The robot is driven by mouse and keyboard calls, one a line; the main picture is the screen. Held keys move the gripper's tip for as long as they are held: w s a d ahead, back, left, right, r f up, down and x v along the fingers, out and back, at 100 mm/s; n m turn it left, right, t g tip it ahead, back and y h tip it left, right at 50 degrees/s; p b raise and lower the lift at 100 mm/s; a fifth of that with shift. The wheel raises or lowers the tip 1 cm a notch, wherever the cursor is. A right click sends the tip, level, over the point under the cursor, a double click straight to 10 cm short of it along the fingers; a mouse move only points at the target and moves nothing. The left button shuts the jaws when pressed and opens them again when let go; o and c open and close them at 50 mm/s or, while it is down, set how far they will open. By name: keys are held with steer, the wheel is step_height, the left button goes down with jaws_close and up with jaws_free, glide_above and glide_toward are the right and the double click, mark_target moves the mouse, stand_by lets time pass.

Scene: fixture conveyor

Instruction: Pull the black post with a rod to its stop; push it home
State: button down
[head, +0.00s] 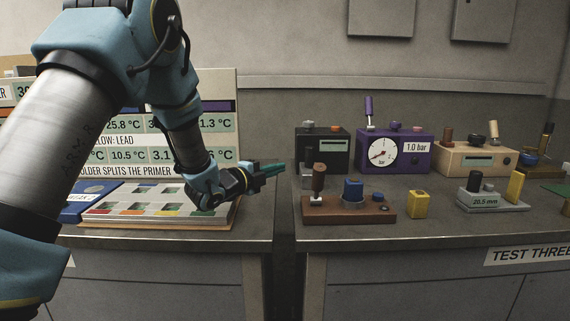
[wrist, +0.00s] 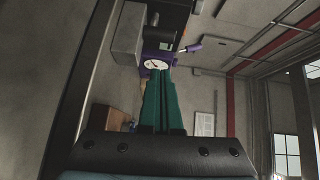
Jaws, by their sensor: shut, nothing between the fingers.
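My gripper (head: 282,167) is shut and empty, its green fingers together and pointing right. In the head view it is in the air over the gap between the two benches, left of the brown-based fixture (head: 375,208). That fixture carries a brown knob on a pale stem (head: 319,180) and a blue block (head: 353,190). A black box (head: 322,150) with a green display stands behind it. A dark upright post (head: 545,138) stands at the far right, small and partly unclear. I cannot tell for sure which piece is the black post with a rod. The wrist view shows the shut fingers (wrist: 160,78).
A purple gauge box (head: 396,152) and a tan box (head: 475,158) stand at the back. A yellow block (head: 418,205) and a grey 20.5 mm fixture (head: 492,201) are nearer. A pale slotted board (head: 150,200) lies on the left bench. The right bench's front strip is clear.

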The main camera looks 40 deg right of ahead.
steer(key=s+m+g, duration=0.1)
steer(key=p, duration=0.3)
glide_toward(309, 156)
steer(key=s+d, duration=0.3)
steer(key=d, duration=0.1)
steer(key=shift+w+d+r+h+p, duration=0.15)
steer(key=shift+w+d+p, duration=0.1)
steer(key=shift+w+d, duration=0.15)
steer(key=shift+w+d+r+h+p, duration=0.1)
steer(key=shift+w+d+h+p, duration=0.05)
steer(key=shift+w+d+p, duration=0.15)
steer(key=shift+w+d+f, duration=0.1)
steer(key=shift+w+d, duration=0.55)
